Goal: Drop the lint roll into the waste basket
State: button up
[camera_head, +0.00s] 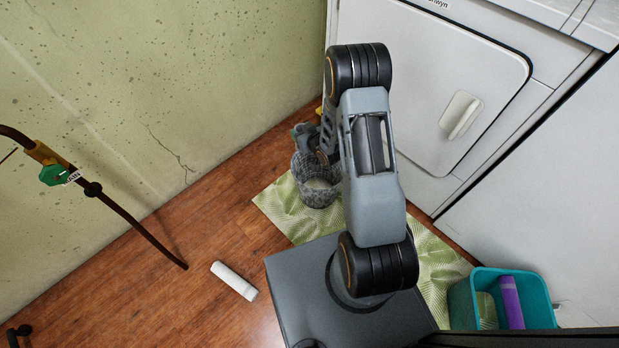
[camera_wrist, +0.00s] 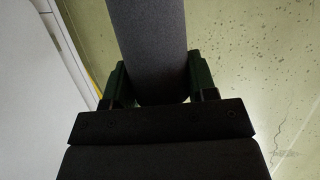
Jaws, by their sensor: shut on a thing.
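A dark grey cylinder, seemingly the lint roll (camera_wrist: 147,45), fills the middle of the wrist view. My gripper (camera_wrist: 158,80) is shut on it, with a green finger on either side. In the head view my gripper (camera_head: 303,132) shows only in part, left of my arm near the wall and the washer. The waste basket (camera_head: 318,188), a round grey mesh one, stands on the leafy mat just below the gripper in the picture. My arm hides its right edge. I cannot tell whether the roll is over its opening.
A white cylinder (camera_head: 234,281) lies on the wood floor. A teal bin (camera_head: 541,294) with a purple roll (camera_head: 511,302) stands at the lower right. A white appliance (camera_head: 420,75) is behind my arm. A brown pipe (camera_head: 140,228) stands at left.

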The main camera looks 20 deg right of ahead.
jog(key=s+d+f+n+g+y+b, duration=0.2)
jog(key=s+d+f+n+y+b, duration=0.1)
jog(key=f, duration=0.8)
jog(key=d+n+y+b, duration=0.1)
jog(key=d+n+y, duration=0.1)
jog(key=d+y, duration=0.1)
jog(key=shift+s+d+n+g+b, duration=0.15)
jog(key=shift+d+n+g+b, duration=0.2)
jog(key=shift+d, duration=0.3)
jog(key=shift+r, duration=0.1)
jog(key=o, duration=1)
jog(key=p+v, duration=0.4)
jog(key=v, duration=0.9)
jog(key=shift+s+d+r+p, duration=0.2)
jog(key=shift+s+r+p, duration=0.05)
jog(key=shift+p, duration=0.15)
